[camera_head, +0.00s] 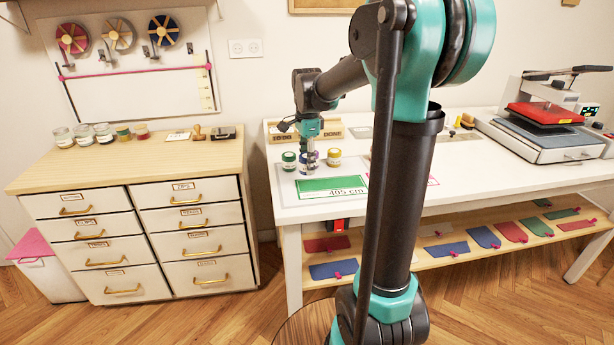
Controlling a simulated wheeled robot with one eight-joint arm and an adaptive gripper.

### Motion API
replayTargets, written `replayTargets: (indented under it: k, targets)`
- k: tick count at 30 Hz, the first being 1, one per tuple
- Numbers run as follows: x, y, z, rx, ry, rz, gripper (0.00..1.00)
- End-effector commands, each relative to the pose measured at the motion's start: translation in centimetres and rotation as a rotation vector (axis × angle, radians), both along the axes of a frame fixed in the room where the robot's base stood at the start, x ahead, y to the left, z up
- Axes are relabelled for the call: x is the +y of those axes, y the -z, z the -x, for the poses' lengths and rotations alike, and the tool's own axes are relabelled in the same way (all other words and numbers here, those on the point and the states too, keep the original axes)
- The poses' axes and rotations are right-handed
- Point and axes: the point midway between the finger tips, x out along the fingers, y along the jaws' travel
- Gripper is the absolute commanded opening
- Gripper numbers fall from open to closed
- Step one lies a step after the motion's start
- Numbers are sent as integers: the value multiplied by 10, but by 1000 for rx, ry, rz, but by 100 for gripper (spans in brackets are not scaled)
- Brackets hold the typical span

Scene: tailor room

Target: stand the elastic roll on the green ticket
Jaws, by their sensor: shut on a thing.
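The green ticket (318,185) lies flat near the left front of the white table, with a white strip printed "405 cm". My gripper (309,161) points down just behind the ticket, shut on a small white and purple-blue roll (309,166). The fingers partly cover this roll. It looks upright, but I cannot tell whether it touches the table. A green-topped roll (289,157) stands to its left and a yellow-topped roll (334,155) to its right. Which of these is the elastic roll is not clear from any label.
My arm hides the table's middle. A pink-edged card (432,181) lies right of it. Wooden label racks (332,132) stand behind the rolls. A heat press (545,125) fills the right end. A drawer cabinet (130,165) stands left, across a gap.

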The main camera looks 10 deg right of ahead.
Motion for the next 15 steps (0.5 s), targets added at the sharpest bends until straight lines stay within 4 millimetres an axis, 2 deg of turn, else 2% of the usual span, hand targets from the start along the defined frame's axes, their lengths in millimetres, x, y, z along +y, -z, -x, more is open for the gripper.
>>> replayTargets:
  k: [5,12,15]
  targets:
    - [0,14,0,0,0,0,16]
    - [0,44,0,0,0,0,16]
    - [0,49,0,0,0,0,16]
